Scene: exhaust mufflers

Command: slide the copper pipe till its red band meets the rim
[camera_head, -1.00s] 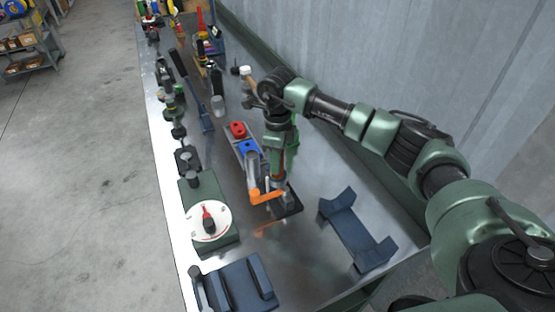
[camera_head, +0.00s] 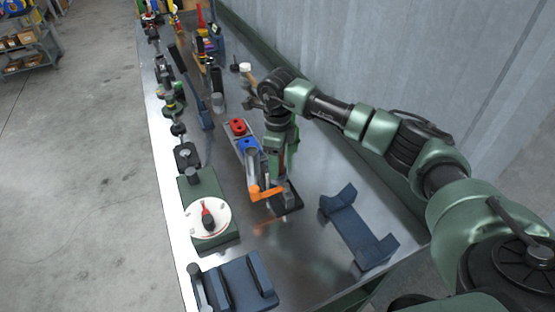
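My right gripper (camera_head: 280,190) points down at the middle of the bench, low over a dark base plate (camera_head: 291,204). Its fingers are small and partly hidden, so I cannot tell whether they are open or shut. A bright orange bent piece (camera_head: 266,193) is right beside the fingertips; I cannot tell whether they touch it. A grey upright cylinder (camera_head: 252,170) stands just behind the orange piece. I cannot make out a copper pipe with a red band or its rim for sure. My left gripper is not in view.
Red (camera_head: 238,127) and blue (camera_head: 247,146) blocks sit on a grey holder behind the gripper. A blue cradle (camera_head: 352,228) lies to the right. A green box with a white dial (camera_head: 210,219) and a dark blue fixture (camera_head: 236,284) line the left edge. Tools crowd the far end.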

